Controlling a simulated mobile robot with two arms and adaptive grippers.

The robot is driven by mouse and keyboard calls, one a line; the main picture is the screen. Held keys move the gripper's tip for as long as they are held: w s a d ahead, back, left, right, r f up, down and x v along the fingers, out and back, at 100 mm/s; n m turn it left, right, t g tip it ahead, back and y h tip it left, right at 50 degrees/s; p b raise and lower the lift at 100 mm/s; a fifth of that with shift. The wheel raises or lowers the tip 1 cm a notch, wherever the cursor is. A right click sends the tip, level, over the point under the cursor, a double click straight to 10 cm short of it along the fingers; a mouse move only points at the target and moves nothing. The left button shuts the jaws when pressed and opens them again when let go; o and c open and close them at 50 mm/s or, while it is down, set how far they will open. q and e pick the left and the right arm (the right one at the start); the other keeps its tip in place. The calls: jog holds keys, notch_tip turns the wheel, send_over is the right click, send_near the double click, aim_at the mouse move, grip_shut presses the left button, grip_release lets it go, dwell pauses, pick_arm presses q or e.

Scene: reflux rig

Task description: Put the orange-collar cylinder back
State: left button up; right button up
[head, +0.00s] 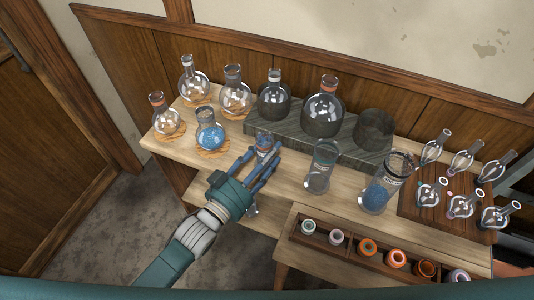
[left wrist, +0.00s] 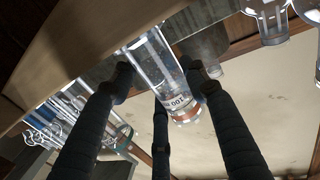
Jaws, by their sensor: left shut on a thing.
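The orange-collar cylinder (left wrist: 165,70) is clear glass with a label and an orange band near one end in the left wrist view. It sits between the dark fingers of my left gripper (left wrist: 165,90), which is shut on it. In the head view my left gripper (head: 262,163) is over the left part of the wooden bench, and the cylinder (head: 265,143) is mostly hidden by the fingers. I cannot tell if its base touches the bench. My right gripper is not in view.
Right of my gripper stand a clear cylinder (head: 319,168) and one with blue contents (head: 379,188). A blue-filled flask (head: 210,134) is close on the left. Larger flasks stand on a grey slab (head: 350,145) behind. A rack (head: 345,258) of coloured rings is in front.

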pick_arm(q)
jog(key=shift+f, duration=0.15)
jog(key=o, duration=1.3)
